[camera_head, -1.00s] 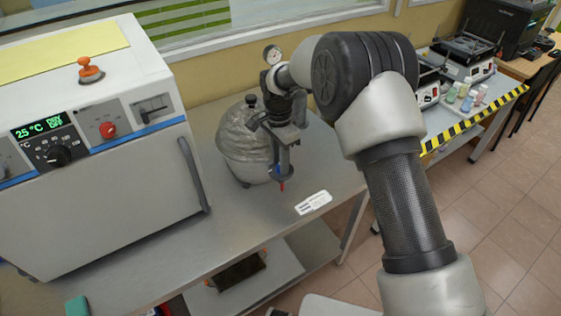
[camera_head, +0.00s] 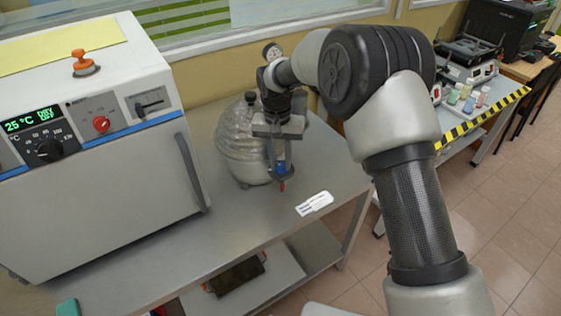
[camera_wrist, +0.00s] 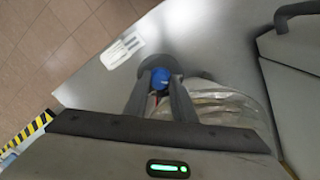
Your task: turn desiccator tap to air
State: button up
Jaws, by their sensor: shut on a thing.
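The desiccator (camera_head: 238,140) is a round, glassy grey vessel with a dark knob on top, standing on the metal bench. Its tap has a blue part (camera_wrist: 160,77) that shows between my fingertips in the wrist view, with a bit of red beside it. In the head view, the blue part and a red tip (camera_head: 282,187) show at the vessel's right side. My gripper (camera_head: 281,171) points down there, shut on the tap; its fingers also flank the blue part in the wrist view (camera_wrist: 161,88). The fingers hide part of the tap, and I cannot read its setting.
A white oven (camera_head: 90,200) with a handle stands left of the desiccator. A white label card (camera_head: 314,203) lies on the bench (camera_head: 230,245) to the right. A gauge (camera_head: 271,52) shows behind my wrist. A second bench with small bottles (camera_head: 468,95) is at the right.

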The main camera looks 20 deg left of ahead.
aim_at(278, 165)
jog(key=shift+n, duration=0.6)
jog(key=shift+r+n, duration=0.1)
jog(key=shift+n, duration=0.2)
jog(key=o, duration=0.8)
jog(key=r, duration=1.7)
jog(key=shift+s+a+r, duration=0.15)
jog(key=shift+a+r, duration=0.05)
jog(key=shift+a, duration=0.2)
